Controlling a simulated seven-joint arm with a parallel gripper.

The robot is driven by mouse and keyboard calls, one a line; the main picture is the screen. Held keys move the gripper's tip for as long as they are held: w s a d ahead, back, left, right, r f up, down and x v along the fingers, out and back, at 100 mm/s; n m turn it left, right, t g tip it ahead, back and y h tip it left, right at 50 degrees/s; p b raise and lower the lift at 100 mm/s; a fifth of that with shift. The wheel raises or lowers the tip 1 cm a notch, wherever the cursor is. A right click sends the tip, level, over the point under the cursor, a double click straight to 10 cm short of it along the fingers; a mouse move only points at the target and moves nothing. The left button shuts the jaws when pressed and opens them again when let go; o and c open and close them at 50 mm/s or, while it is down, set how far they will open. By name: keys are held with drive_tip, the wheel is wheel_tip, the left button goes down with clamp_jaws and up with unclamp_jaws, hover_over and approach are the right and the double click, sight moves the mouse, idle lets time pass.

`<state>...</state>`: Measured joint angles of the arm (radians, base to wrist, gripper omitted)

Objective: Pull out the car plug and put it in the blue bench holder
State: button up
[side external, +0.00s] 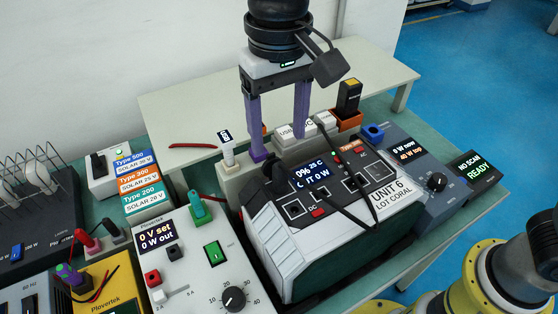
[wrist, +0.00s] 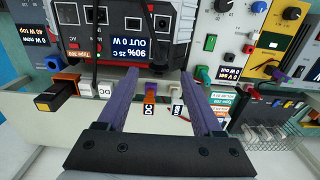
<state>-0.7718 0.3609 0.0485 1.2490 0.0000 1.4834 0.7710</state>
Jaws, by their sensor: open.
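My gripper (side external: 279,146) is open, its two purple fingers pointing down behind the white and black power station (side external: 318,254) labelled UNIT 6. In the wrist view, a small orange and purple piece with a DC tag (wrist: 150,92) sits between the open fingers, not gripped. I cannot tell whether it is the car plug. A black plug with a yellow top (side external: 348,95) stands upright in an orange holder (side external: 349,121). The blue holder (side external: 372,132) is just to its right and looks empty; it also shows in the wrist view (wrist: 53,62).
A white tagged connector (side external: 227,150) stands left of my fingers. Black cables (side external: 345,207) cross the station. Instruments (side external: 205,250) crowd the left; the pale shelf (side external: 190,110) behind is mostly clear.

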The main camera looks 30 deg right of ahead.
sight(279, 163)
wheel_tip(279, 163, down, 10)
drive_tip(key=shift+r, duration=0.25)
drive_tip(key=shift+c, duration=0.3)
clamp_jaws()
idle(0.4)
drive_tip(key=shift+r, duration=0.1)
idle(1.3)
